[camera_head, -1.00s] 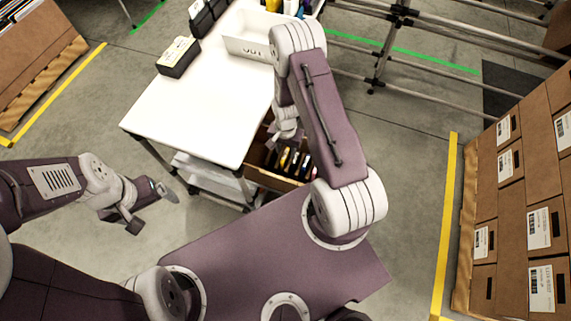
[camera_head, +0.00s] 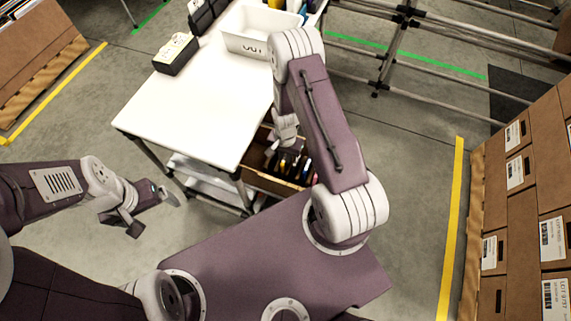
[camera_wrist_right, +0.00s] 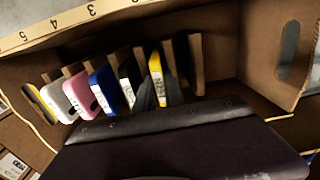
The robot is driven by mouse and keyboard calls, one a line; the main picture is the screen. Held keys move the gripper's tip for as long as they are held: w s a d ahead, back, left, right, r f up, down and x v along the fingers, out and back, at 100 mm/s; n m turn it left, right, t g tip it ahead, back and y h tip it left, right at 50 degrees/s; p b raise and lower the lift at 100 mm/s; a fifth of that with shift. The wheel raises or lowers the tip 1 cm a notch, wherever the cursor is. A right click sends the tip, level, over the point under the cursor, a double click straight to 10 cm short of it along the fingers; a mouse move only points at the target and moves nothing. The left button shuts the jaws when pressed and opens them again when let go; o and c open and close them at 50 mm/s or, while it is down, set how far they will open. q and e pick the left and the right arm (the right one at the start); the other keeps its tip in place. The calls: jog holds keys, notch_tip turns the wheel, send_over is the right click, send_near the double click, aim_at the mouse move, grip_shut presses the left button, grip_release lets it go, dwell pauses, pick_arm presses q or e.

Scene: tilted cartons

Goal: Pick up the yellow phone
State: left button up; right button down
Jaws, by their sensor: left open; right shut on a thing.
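The yellow phone (camera_wrist_right: 156,70) stands in a slotted brown carton (camera_wrist_right: 222,50), at the right end of a row of phones in the right wrist view. My right gripper (camera_wrist_right: 160,92) is shut on it, with dark fingers around its lower part. Whether the phone is clear of its slot I cannot tell. In the head view my right gripper (camera_head: 286,135) reaches down into the carton (camera_head: 272,184), partly hidden by my arm. My left gripper (camera_head: 152,208) is open and empty, over the floor left of the carton.
Beside the yellow phone stand a white-and-black phone (camera_wrist_right: 127,83), a blue one (camera_wrist_right: 101,90), a pink one (camera_wrist_right: 78,94) and a white one (camera_wrist_right: 58,101). A white table (camera_head: 185,115) adjoins the carton. It bears a white bin (camera_head: 245,44) and a dark box (camera_head: 174,62).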

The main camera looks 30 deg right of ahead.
notch_tip(320, 180, up, 18)
jog(key=p, duration=0.5)
